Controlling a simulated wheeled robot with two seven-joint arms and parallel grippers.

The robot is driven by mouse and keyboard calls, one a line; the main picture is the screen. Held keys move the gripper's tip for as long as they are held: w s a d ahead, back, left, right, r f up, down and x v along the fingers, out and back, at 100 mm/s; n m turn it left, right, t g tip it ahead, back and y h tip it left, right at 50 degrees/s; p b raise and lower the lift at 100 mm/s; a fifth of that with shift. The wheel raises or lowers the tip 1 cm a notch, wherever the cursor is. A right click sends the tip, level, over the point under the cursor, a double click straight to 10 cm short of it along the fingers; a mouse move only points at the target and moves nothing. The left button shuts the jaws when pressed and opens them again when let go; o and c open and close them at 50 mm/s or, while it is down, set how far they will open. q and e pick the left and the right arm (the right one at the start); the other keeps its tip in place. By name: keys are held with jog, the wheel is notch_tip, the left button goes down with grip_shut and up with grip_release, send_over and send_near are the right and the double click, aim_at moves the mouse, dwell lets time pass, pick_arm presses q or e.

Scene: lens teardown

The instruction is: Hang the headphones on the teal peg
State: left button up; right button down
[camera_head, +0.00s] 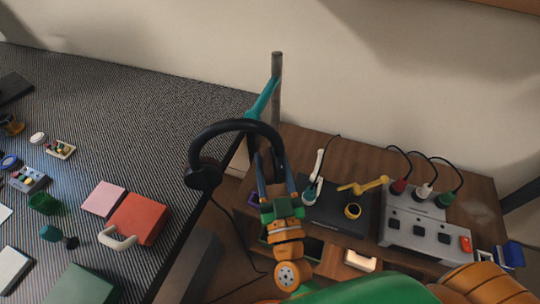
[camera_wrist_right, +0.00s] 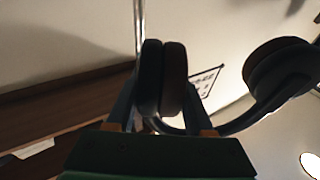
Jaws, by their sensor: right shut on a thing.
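The black headphones (camera_head: 238,126) are raised in the head view, with the band arching upward and one ear cup hanging free at the left. My right gripper (camera_head: 274,174) is shut on the other ear cup; in the wrist view that cup (camera_wrist_right: 163,78) sits between the fingers and the free cup (camera_wrist_right: 280,70) is at the right. The teal peg (camera_head: 263,98) sticks out from a grey post (camera_head: 277,72), slanting down-left. The band's top overlaps the peg's lower end in the picture; I cannot tell whether they touch. My left gripper is not in view.
A patterned table (camera_head: 130,110) at the left carries a red box (camera_head: 137,218), a green cup (camera_head: 44,202) and small items.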

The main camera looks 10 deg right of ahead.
jog(key=shift+w+d+b, duration=0.35)
jog(key=shift+w+d, duration=0.35)
jog(key=shift+w, duration=0.1)
jog(key=w+d+f+b, duration=0.2)
jog(key=w+d, duration=0.3)
jog(key=w, duration=0.3)
jog(key=shift+f+b, duration=0.15)
jog(key=shift+b, duration=0.65)
jog(key=shift+d, duration=0.1)
jog(key=shift+c, duration=1)
grip_release()
